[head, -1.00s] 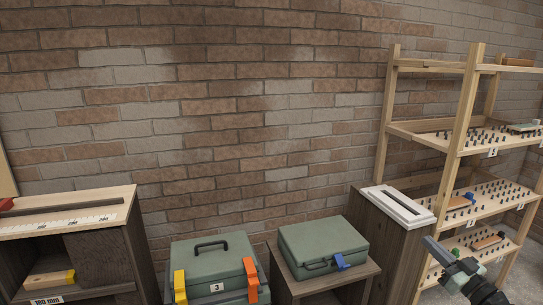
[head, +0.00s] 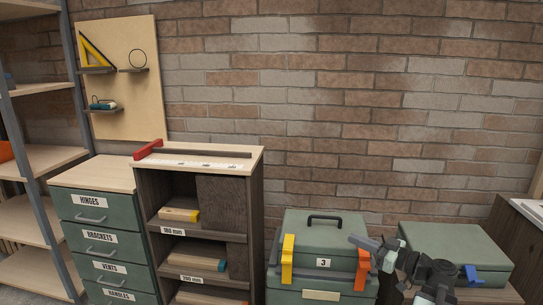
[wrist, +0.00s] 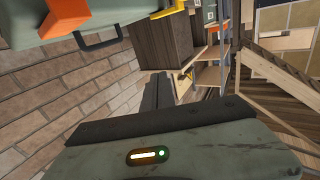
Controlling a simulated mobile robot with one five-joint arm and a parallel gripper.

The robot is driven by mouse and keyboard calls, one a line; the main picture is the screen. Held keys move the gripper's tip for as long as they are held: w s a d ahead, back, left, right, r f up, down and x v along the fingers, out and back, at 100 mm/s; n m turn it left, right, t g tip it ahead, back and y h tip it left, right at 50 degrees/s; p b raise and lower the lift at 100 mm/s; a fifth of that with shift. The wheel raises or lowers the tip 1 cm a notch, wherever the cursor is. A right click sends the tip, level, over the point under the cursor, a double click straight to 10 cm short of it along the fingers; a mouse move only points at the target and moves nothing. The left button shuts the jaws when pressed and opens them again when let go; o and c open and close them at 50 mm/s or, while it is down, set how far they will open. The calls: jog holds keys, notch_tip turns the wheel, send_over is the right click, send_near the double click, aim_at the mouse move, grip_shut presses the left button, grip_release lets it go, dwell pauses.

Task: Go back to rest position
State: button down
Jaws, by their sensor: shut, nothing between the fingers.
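My gripper (head: 366,243) is shut and empty in the head view. It shows in front of the green toolbox marked 3 (head: 312,238) and its orange latch (head: 362,270); I cannot tell how far apart they are. In the wrist view the shut fingers (wrist: 157,90) point away into the room, with nothing between them. The green toolbox also shows at the top left of the wrist view (wrist: 40,22), with an orange latch and a dark handle.
A second green case (head: 455,247) with a blue latch stands at the right. A wooden cabinet (head: 255,200) and a green drawer unit (head: 65,207) stand left of the toolbox. A tall shelf (head: 40,165) is at the far left. A pegboard panel (head: 130,40) hangs on the brick wall.

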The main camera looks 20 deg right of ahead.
jog(key=w+a+f+n+g+y+b, duration=0.25)
jog(key=w+a+f, duration=0.3)
jog(key=a, duration=0.45)
jog(key=w+a+f+n+g+y+b, duration=0.1)
jog(key=w+a+f+g+b, duration=0.2)
jog(key=a+f, duration=0.45)
jog(key=w+a+f+g+b, duration=0.1)
jog(key=a+f+g+b, duration=0.2)
jog(key=a, duration=0.5)
jog(key=a+f+n+g, duration=0.1)
jog(key=a+f+g, duration=0.1)
jog(key=a+f, duration=0.5)
jog(key=w+a+f+g+b, duration=0.1)
jog(key=a+f+g+b, duration=0.15)
jog(key=a, duration=0.55)
jog(key=s+a+f+g+h+b, duration=0.25)
jog(key=s+a+f+h, duration=0.2)
jog(key=a+f, duration=0.35)
jog(key=d+f+m+h, duration=0.4)
jog(key=d+m+h, duration=0.2)
jog(key=d+m, duration=0.35)
notch_tip(320, 180, up, 38)
jog(key=p, duration=3.8)
jog(key=shift+s+d+n+g, duration=0.25)
jog(key=shift+n+g, duration=0.05)
jog(key=shift+g, duration=0.15)
jog(key=shift+f, duration=0.15)
